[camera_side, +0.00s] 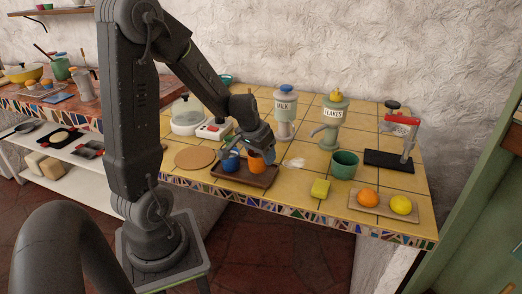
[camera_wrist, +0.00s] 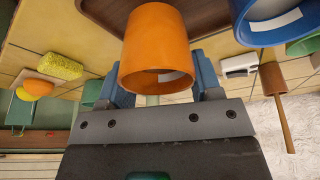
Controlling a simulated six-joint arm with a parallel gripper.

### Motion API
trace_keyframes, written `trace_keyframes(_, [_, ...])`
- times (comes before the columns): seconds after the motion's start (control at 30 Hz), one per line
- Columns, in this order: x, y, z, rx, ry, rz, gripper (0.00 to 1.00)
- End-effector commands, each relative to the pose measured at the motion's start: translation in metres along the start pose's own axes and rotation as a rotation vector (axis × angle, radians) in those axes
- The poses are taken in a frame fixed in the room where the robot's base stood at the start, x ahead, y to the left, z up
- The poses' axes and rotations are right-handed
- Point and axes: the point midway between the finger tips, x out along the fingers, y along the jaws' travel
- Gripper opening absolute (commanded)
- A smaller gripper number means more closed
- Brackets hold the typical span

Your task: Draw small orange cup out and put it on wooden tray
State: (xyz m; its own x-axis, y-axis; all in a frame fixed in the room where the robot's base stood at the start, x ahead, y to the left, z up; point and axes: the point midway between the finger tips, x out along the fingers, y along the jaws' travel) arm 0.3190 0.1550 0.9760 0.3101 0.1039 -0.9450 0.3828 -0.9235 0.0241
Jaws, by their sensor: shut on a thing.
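The small orange cup (camera_side: 256,162) is held between the blue fingers of my gripper (camera_side: 252,150). In the wrist view the cup (camera_wrist: 156,45) fills the gap between the fingers (camera_wrist: 160,78), its open rim facing the camera. The brown wooden tray (camera_side: 246,177) lies under the cup in the side view; a part of it shows at the top of the wrist view (camera_wrist: 100,14). I cannot tell whether the cup touches the tray. A blue cup (camera_side: 230,161) stands at the tray's left, close to my gripper; it also shows in the wrist view (camera_wrist: 270,22).
A round wooden board (camera_side: 194,159) lies left of the tray. Behind are a milk dispenser (camera_side: 285,118) and a flakes dispenser (camera_side: 330,125). To the right are a yellow sponge (camera_side: 320,189), a green cup (camera_side: 344,165) and a fruit board (camera_side: 384,207). The counter's front edge runs close to the tray.

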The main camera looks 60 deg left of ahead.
Motion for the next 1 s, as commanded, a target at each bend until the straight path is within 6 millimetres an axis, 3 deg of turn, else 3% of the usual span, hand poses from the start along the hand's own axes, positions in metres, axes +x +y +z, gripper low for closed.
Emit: trace_keyframes(1.0, [0.011,0.000,0.004,0.000,0.000,0.000,0.03])
